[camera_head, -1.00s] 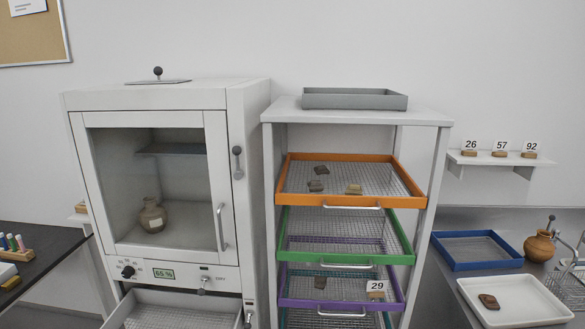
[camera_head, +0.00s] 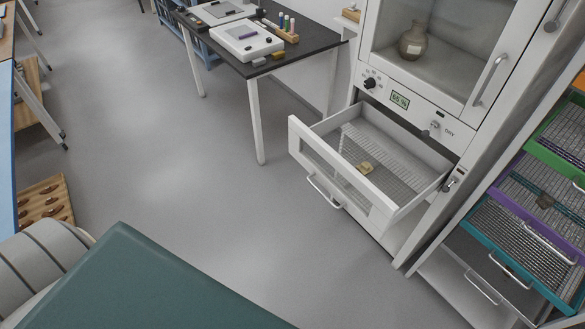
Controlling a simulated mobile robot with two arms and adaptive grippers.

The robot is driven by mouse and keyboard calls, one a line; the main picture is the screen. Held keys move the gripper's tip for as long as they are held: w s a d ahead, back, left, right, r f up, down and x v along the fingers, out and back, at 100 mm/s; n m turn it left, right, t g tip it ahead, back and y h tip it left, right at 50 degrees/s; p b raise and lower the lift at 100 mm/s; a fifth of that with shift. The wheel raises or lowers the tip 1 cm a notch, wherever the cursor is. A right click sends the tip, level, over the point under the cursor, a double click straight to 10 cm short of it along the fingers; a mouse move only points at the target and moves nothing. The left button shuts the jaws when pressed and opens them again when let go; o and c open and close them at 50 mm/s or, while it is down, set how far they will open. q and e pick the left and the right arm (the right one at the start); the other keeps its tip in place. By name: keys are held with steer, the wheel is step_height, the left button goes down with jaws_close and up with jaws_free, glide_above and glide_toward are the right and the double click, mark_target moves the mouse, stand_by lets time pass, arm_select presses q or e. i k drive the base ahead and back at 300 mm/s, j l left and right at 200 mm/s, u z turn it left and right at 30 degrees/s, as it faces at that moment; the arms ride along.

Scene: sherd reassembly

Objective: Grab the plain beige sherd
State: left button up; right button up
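A small beige sherd (camera_head: 367,167) lies on the wire-mesh floor of the open white drawer (camera_head: 372,190) under the glass-fronted cabinet. It is too small for me to tell whether its surface is plain. A darker brown sherd (camera_head: 545,201) lies in the purple-framed mesh tray (camera_head: 507,178) of the rack at the right. Neither of my grippers shows in this view.
The cabinet (camera_head: 425,92) holds a clay jug (camera_head: 414,40) behind glass. The drawer juts out over the floor. A black-topped table (camera_head: 268,62) with a white device stands behind, left of the cabinet. Grey floor (camera_head: 190,150) is clear in the middle. A wooden holed board (camera_head: 45,201) stands left.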

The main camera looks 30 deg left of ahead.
mark_target(364, 168)
steer(key=u, duration=0.5)
steer(key=k+l+z, duration=0.15)
steer(key=l+z, duration=0.15)
steer(key=k+l+z, duration=0.1)
steer(key=l+z, duration=0.15)
steer(key=l, duration=0.25)
steer(key=k+l+z, duration=0.1)
steer(key=l+z, duration=0.2)
steer(key=l, duration=0.1)
